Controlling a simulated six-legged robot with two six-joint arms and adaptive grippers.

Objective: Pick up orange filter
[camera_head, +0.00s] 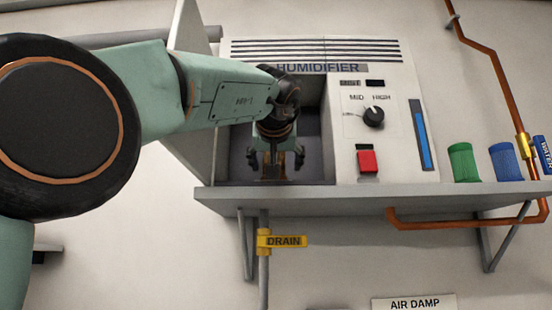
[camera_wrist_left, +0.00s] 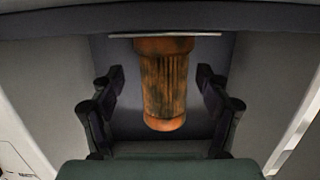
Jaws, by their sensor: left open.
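The orange filter (camera_wrist_left: 165,85) is a ribbed cylinder with orange ends, inside the open bay of the humidifier (camera_head: 375,85). In the left wrist view its far end meets a pale plate. My left gripper (camera_wrist_left: 163,100) is open, with one finger on each side of the filter and a visible gap to both. In the head view my left gripper (camera_head: 276,160) reaches into the bay, and only a small brownish part of the filter (camera_head: 271,172) shows between the fingers. My right gripper is in neither view.
The bay door (camera_head: 187,35) stands open at the left. A shelf (camera_head: 350,197) runs below the humidifier and holds a green filter (camera_head: 463,162) and a blue filter (camera_head: 505,161) at the right. A copper pipe (camera_head: 487,50) runs down the right wall.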

